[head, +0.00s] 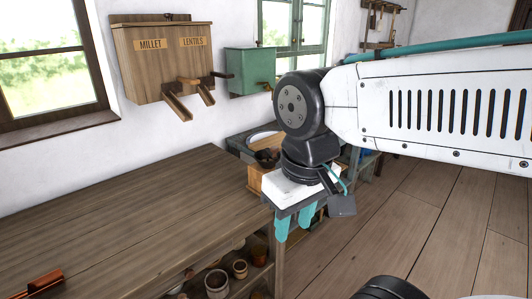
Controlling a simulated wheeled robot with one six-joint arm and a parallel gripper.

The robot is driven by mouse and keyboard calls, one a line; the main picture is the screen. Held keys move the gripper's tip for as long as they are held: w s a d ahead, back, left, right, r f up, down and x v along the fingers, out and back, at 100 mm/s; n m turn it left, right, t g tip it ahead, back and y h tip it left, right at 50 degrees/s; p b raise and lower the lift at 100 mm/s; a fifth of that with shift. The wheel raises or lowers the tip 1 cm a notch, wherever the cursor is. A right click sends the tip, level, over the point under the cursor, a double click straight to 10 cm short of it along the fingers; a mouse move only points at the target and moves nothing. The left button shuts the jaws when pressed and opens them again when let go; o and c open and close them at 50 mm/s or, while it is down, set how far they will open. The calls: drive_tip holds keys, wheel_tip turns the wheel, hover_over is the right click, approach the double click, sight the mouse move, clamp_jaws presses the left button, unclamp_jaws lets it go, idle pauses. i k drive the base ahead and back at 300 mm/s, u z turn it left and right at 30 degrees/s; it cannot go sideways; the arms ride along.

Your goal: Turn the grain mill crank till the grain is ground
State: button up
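A small wooden box with a dark top (267,157), which looks like the grain mill, stands at the far right end of the long wooden counter. My arm and gripper cover much of it, and I cannot make out its crank or any grain. My gripper (295,224) points down in front of the box, near the counter's right end. Its two teal fingers are apart, with nothing visible between them. I cannot tell whether it touches the box.
The wooden counter (120,215) is mostly clear, with a reddish-brown object (42,282) at its near left. Jars (217,282) stand on the shelf below. A millet and lentils dispenser (165,60) and a green box (250,70) hang on the wall. Open floor (430,215) lies right.

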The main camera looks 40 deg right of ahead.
sight(273, 151)
drive_tip(key=u, duration=0.75)
drive_tip(key=i, duration=0.55)
drive_tip(key=z, duration=0.65)
